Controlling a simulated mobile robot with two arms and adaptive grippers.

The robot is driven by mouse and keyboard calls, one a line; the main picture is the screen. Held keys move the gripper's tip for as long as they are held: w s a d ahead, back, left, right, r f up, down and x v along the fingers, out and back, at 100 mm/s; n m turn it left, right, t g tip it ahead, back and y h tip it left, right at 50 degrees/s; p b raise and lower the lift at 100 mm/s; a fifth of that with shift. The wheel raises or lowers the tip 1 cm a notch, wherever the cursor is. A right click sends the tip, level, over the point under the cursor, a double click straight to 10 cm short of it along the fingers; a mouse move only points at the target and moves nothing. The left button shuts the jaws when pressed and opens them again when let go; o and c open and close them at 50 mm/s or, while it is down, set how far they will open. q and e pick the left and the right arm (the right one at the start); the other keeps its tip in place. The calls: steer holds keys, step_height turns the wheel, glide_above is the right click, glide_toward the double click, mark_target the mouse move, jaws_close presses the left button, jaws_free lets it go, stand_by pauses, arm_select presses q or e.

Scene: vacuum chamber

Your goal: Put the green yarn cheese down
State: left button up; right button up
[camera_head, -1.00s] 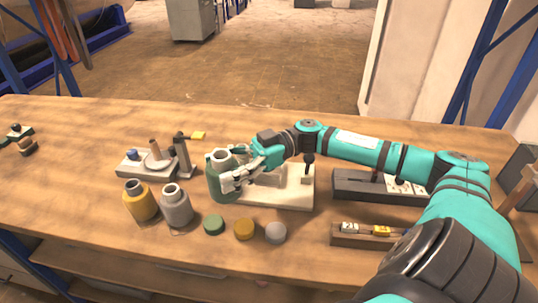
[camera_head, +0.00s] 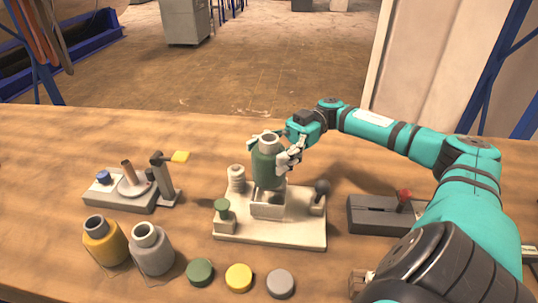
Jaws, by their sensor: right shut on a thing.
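The green yarn cheese (camera_head: 266,168) is an upright dark green cylinder with a pale grey tube end on top. My right gripper (camera_head: 283,158) is shut around its upper part from the right and back, and its fingers hide some of that side. The cheese is over the middle of a cream-coloured fixture (camera_head: 300,235), directly above a small pale block on it. I cannot tell whether its underside touches that block. My left gripper is not in view.
A yellow yarn cheese (camera_head: 103,242) and a grey one (camera_head: 152,250) stand at the front left. Green (camera_head: 200,272), yellow (camera_head: 239,277) and grey (camera_head: 280,283) discs lie in front. A grey device (camera_head: 120,193) stands left, a dark slotted block (camera_head: 375,216) right.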

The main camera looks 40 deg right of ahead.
mark_target(269, 167)
step_height(269, 167, down, 4)
steer(key=shift+f, duration=0.1)
step_height(269, 167, down, 4)
steer(key=shift+r, duration=0.15)
steer(key=o, duration=1.3)
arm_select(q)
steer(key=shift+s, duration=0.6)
